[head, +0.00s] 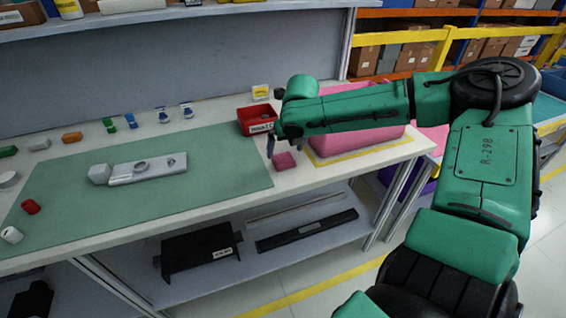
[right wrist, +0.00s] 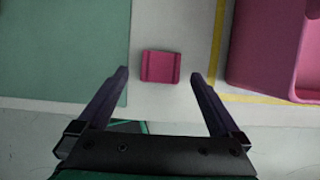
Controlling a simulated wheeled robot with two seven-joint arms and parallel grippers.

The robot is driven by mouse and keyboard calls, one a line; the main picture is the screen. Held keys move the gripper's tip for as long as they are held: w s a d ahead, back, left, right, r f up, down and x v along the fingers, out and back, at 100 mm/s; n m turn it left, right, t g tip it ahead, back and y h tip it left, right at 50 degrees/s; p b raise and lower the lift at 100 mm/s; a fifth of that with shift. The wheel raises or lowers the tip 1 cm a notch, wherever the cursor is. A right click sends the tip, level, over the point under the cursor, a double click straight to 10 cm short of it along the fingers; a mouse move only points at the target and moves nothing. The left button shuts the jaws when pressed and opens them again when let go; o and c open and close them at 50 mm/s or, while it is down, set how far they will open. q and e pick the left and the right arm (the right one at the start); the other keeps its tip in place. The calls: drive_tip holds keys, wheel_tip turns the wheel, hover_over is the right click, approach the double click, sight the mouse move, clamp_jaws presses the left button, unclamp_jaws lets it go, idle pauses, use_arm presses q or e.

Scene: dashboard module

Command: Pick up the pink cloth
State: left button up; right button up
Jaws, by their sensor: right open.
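The pink cloth (head: 284,161) is a small folded square lying on the white table top, just right of the green mat. In the right wrist view the cloth (right wrist: 161,66) lies flat ahead of my right gripper (right wrist: 163,75), roughly centred between its two fingers. The fingers are open and apart from it, with nothing between them. In the head view my right gripper (head: 271,145) points down just left of and above the cloth. My left gripper is not in view.
A pink bin (head: 355,140) stands right of the cloth inside a yellow outline. A red tray (head: 256,119) sits behind. The green mat (head: 215,180) carries a grey module (head: 146,170). Several small parts lie along the table's back and left. The table's front edge (head: 300,177) is close to the cloth.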

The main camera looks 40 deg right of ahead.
sight(284, 157)
drive_tip(key=x, duration=0.3)
drive_tip(key=shift+s+f, duration=0.2)
drive_tip(key=shift+w+d+f, duration=0.15)
drive_tip(key=shift+w+f, duration=0.1)
drive_tip(key=c, duration=1.2)
drive_tip(key=shift+r, duration=0.15)
wheel_tip(284, 157, up, 20)
drive_tip(key=shift+f+p, duration=0.1)
drive_tip(key=shift+p, duration=1.15)
